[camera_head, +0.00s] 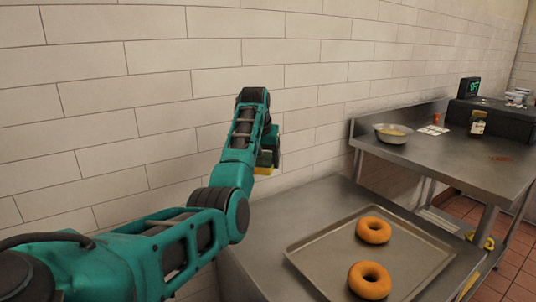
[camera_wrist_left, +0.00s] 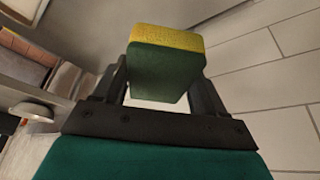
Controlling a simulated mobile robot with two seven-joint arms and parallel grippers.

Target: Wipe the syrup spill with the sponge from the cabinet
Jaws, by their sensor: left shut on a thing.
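My left gripper (camera_head: 266,160) is shut on the sponge (camera_head: 263,171), which is yellow and dark green. In the left wrist view the sponge (camera_wrist_left: 166,60) sits between the two fingers of the gripper (camera_wrist_left: 165,85). The gripper holds it in the air near the tiled wall, above the back left of the near steel table. A small reddish-brown patch (camera_head: 500,159), which looks like the syrup spill, lies on the far steel table (camera_head: 450,165) at the right, well apart from the sponge. My right gripper is not in view.
A tray (camera_head: 320,262) with two bagels (camera_head: 373,230) lies on the near table (camera_head: 265,225). A gap separates the tables.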

